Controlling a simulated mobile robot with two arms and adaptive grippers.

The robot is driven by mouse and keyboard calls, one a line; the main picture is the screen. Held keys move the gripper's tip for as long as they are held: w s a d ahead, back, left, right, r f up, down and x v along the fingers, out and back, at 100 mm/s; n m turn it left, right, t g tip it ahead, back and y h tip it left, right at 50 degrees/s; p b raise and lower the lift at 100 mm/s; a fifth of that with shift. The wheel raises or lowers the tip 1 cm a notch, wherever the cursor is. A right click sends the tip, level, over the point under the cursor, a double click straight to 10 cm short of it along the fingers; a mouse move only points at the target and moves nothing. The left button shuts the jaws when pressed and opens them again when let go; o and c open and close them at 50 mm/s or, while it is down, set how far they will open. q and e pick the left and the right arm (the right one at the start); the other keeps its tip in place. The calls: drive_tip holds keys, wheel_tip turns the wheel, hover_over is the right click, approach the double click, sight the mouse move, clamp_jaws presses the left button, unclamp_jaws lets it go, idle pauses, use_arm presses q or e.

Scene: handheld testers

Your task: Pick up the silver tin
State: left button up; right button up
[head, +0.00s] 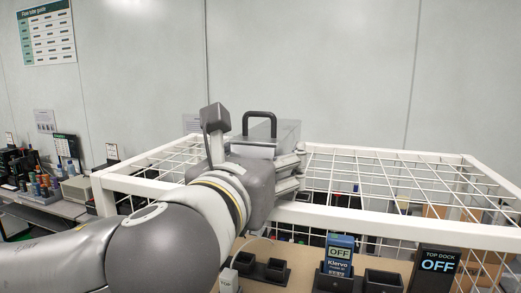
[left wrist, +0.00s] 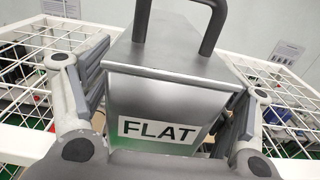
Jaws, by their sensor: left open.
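The silver tin (head: 288,132) is a metal box with a dark arched handle on top, standing on the white wire rack beyond my left gripper. In the left wrist view the silver tin (left wrist: 165,92) faces the camera, with a white "FLAT" label on its front. My left gripper (head: 293,170) is open at the near side of the tin. In the left wrist view its fingers lie to the left and right of the tin, and I cannot tell whether they touch it. The gripper and arm hide the tin's lower part in the head view. My right gripper is not in view.
The white wire rack (head: 385,232) has a raised front rail and open grid. Below it are dark holders (head: 383,281), a blue Klervo device (head: 338,256) and a black "TOP DOCK OFF" device (head: 437,262). A cluttered bench (head: 62,208) stands at left. The rack's right side is clear on top.

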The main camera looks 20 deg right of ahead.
use_arm(q)
drive_tip(key=shift+w+d+f, duration=0.1)
drive_tip(key=shift+w+d, duration=0.15)
drive_tip(key=shift+w, duration=0.05)
drive_tip(key=shift+s+a, duration=0.1)
drive_tip(key=c, duration=1.2)
drive_tip(key=shift+c, duration=0.2)
